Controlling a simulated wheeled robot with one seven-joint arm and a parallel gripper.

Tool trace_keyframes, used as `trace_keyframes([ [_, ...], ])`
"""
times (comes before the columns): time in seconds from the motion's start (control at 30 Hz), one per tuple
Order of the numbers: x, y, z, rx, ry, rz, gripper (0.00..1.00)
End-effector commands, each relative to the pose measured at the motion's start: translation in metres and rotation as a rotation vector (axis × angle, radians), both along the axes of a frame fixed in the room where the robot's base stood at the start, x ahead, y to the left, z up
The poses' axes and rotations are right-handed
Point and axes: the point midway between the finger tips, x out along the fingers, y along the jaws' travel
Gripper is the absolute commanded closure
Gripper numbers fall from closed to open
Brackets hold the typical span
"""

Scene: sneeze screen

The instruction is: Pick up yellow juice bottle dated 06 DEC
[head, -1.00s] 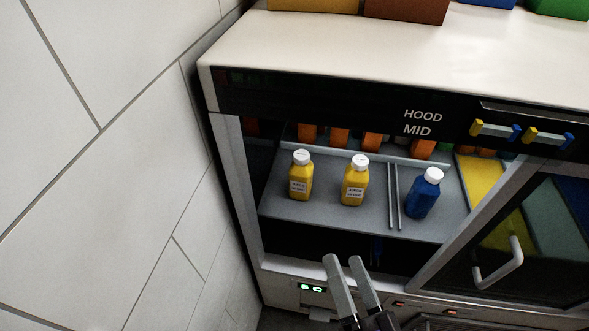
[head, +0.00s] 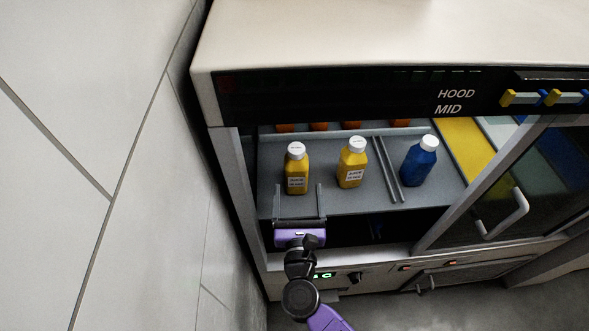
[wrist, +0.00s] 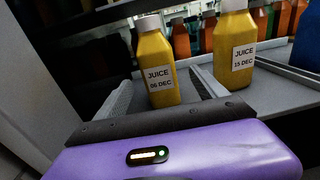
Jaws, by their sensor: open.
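The yellow juice bottle with a white cap and a label reading JUICE 06 DEC (wrist: 156,60) stands upright straight ahead of my gripper in the wrist view. In the head view it is the left yellow bottle (head: 296,170) on the grey shelf. My gripper (head: 300,188) is open and empty at the shelf's front edge, its two fingers pointing at this bottle, one toward each side. In the wrist view the fingers (wrist: 160,90) reach up to the bottle's lower part; contact cannot be told. A second yellow bottle, labelled JUICE 15 DEC (wrist: 235,52), stands to its right.
A blue bottle (head: 419,161) stands farther right, beyond thin metal divider rods (head: 384,170). The cabinet's left post (head: 240,190) is close to my gripper's left. The dark hood panel (head: 340,98) overhangs the shelf opening. Orange bottles (wrist: 181,40) stand behind.

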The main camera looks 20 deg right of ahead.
Motion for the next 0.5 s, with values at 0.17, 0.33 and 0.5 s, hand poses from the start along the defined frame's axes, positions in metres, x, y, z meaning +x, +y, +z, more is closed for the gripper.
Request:
trace_keyframes([
  [0.17, 0.017, -0.006, 0.002, 0.005, -0.005, 0.0, 0.19],
  [0.33, 0.033, -0.011, 0.001, 0.003, -0.004, 0.001, 0.19],
  [0.5, 0.057, -0.019, -0.001, 0.002, -0.004, 0.0, 0.19],
])
